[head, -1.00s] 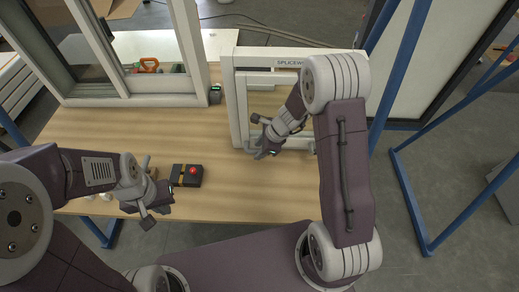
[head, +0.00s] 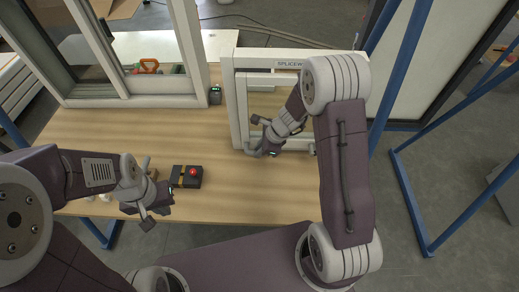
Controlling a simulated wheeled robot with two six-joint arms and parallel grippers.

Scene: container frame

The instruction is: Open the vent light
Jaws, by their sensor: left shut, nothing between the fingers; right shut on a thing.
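The vent light is in the white frame (head: 240,110) marked "SPLICEW…" that stands at the right back of the wooden table. Its lower part and right side are partly hidden behind my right arm. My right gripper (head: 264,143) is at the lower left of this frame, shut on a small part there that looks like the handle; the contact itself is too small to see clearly. My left gripper (head: 148,198) is shut and empty, over the table's front left, left of the black box.
A black box with a red button (head: 188,176) lies on the wooden table (head: 120,130). A larger white window frame (head: 140,101) stands at the back left, with a small dark device (head: 215,95) beside it. Blue posts (head: 395,80) rise at the right.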

